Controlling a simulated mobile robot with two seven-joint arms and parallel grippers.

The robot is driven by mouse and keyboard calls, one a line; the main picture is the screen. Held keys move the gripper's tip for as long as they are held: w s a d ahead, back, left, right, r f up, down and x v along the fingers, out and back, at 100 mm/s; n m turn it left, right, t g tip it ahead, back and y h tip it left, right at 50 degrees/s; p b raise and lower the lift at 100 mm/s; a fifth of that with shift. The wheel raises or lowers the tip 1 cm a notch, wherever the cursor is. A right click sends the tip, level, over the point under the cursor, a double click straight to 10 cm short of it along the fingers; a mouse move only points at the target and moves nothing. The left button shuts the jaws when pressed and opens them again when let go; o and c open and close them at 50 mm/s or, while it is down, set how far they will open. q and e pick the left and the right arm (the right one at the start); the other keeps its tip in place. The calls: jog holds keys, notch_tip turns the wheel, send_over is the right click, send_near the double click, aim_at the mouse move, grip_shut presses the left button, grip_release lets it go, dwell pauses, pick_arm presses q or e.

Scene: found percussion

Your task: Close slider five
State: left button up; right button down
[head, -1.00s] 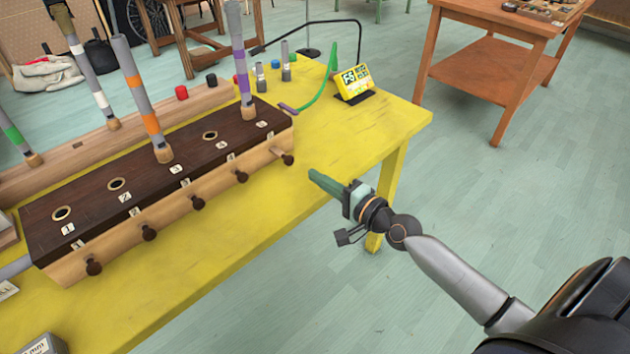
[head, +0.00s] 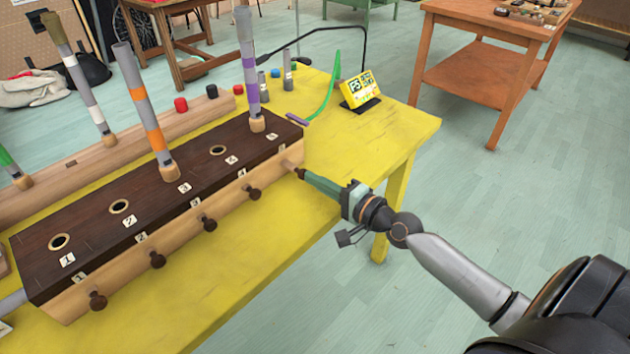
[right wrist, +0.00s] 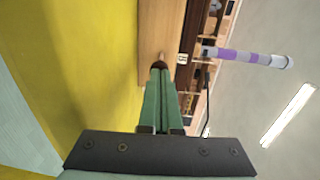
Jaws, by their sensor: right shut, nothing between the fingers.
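Slider five's dark knob (head: 299,173) stands out on a pale stem at the right end of the wooden box's (head: 75,300) front. My right gripper (head: 309,178) is shut and empty, its green fingertips pointing at this knob, touching it or almost so. In the right wrist view the knob (right wrist: 158,64) sits right at the tips of the shut fingers (right wrist: 160,74), which partly hide it. A purple-banded tube (head: 248,60) stands upright in the fifth hole above; it also shows in the right wrist view (right wrist: 245,57).
The other slider knobs, such as slider four's (head: 253,193), line the box front. An orange-banded tube (head: 147,110) stands in hole three. A yellow sign (head: 360,88) and a green curved piece (head: 327,95) are behind on the yellow table (head: 400,135). Space right of the table is clear.

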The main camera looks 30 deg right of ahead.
aim_at(304, 171)
jog(key=x, duration=0.3)
jog(key=shift+w+r, duration=0.15)
jog(key=shift+w, duration=0.1)
jog(key=shift+r, duration=0.15)
dwell(0.3)
